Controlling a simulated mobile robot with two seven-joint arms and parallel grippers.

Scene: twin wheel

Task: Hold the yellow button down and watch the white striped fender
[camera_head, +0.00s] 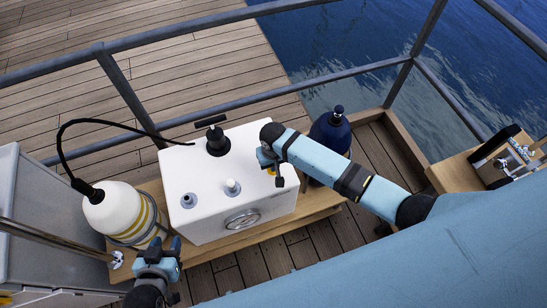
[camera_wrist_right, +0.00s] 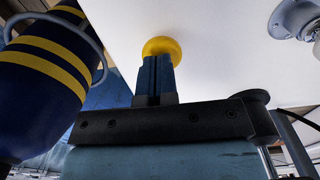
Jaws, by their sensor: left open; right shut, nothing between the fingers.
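The yellow button (camera_wrist_right: 162,47) shows in the right wrist view on the white face of the box (camera_head: 205,222). My right gripper (camera_wrist_right: 156,66) is shut with its fingertips up against the button, with no gap that I can see. How far the button is pressed in I cannot tell. In the head view my right gripper (camera_head: 268,160) is at the right end of the box. My left gripper (camera_head: 162,246) is open and empty, just in front of the fender's lower right side.
A dark blue fender (camera_head: 331,132) stands right of the box; its yellow stripes show in the right wrist view (camera_wrist_right: 48,62). The box carries a black lever (camera_head: 216,140), knobs and a round gauge (camera_head: 242,219). Metal railings run behind, with water beyond.

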